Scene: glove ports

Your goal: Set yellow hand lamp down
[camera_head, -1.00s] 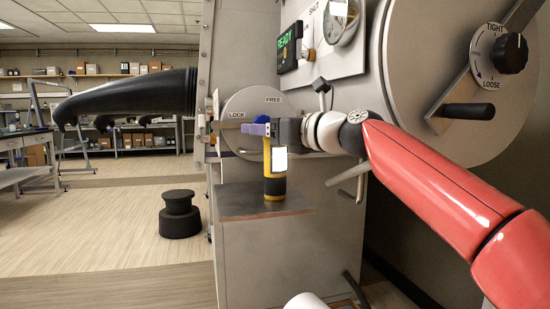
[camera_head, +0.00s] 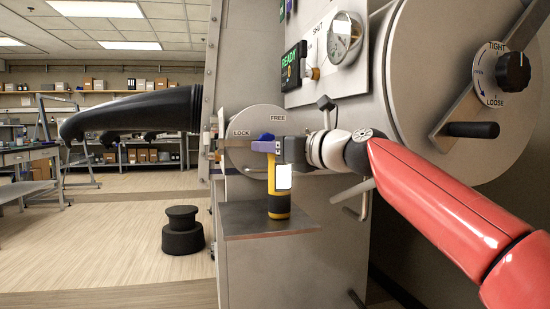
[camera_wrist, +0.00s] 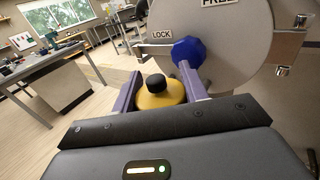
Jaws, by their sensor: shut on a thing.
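The yellow hand lamp (camera_head: 271,182) is upright, with a black base and a white panel at its side. Its base is over the small grey shelf (camera_head: 243,224) and appears to rest on it; I cannot be sure of contact. My gripper (camera_head: 264,147) is shut on the lamp's upper end. In the wrist view the lamp's yellow top with a black cap (camera_wrist: 160,93) sits between the purple fingers of my gripper (camera_wrist: 158,88). The lamp's lower part is hidden there.
Behind my gripper is a round plate (camera_head: 240,128) marked LOCK and FREE, with a blue knob (camera_wrist: 188,52) close by the fingers. A long black glove (camera_head: 130,112) sticks out to the left. A black stepped stool (camera_head: 182,231) stands on the open floor.

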